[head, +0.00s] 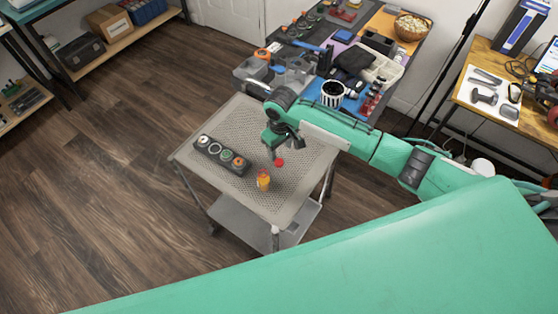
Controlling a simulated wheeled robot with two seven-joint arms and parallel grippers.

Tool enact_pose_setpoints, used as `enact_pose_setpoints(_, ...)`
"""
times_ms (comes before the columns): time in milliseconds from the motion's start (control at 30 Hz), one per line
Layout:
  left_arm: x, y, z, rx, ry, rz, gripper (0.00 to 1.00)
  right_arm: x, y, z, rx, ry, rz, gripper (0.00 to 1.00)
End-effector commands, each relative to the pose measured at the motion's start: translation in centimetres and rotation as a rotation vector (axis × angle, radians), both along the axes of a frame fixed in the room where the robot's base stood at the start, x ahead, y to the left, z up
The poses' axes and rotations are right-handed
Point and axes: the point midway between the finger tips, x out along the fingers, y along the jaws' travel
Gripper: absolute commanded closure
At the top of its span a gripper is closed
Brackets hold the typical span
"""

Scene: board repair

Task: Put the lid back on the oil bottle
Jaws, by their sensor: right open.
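A small orange bottle (263,181), which looks like the oil bottle, stands upright near the front of the perforated top of a grey cart (252,118). A small red lid (280,162) is on the cart top just behind and to the right of the bottle, apart from it. My right gripper (275,156) points down just beside the lid, to its left in the picture. It is open, and I cannot tell whether it touches the lid. My left gripper is not in view.
A black holder (222,155) with several round pieces lies on the cart, left of the bottle. A cluttered workbench (397,75) stands behind the cart, and a wooden side table (478,117) with tools is at the right. The floor at the left is clear.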

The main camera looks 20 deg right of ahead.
Motion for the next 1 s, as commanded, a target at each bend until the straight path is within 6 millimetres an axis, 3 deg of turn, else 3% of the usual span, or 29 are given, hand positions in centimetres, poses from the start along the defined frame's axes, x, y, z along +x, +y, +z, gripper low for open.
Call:
enact_pose_setpoints(133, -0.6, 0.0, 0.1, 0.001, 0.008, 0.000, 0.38, 0.0, 0.0, -1.0, 0.000, 0.000, 0.001, 0.48)
enact_pose_setpoints(467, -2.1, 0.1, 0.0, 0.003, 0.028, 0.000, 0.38, 0.0, 0.0, -1.2, 0.000, 0.001, 0.001, 0.48)
enact_pose_setpoints(800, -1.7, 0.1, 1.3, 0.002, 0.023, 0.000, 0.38, 0.0, 0.5, -5.5, -0.002, 0.001, 0.000, 0.48)
enact_pose_setpoints(1000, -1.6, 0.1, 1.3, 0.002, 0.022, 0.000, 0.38, 0.0, 0.5, -6.3, -0.001, 0.000, 0.001, 0.48)
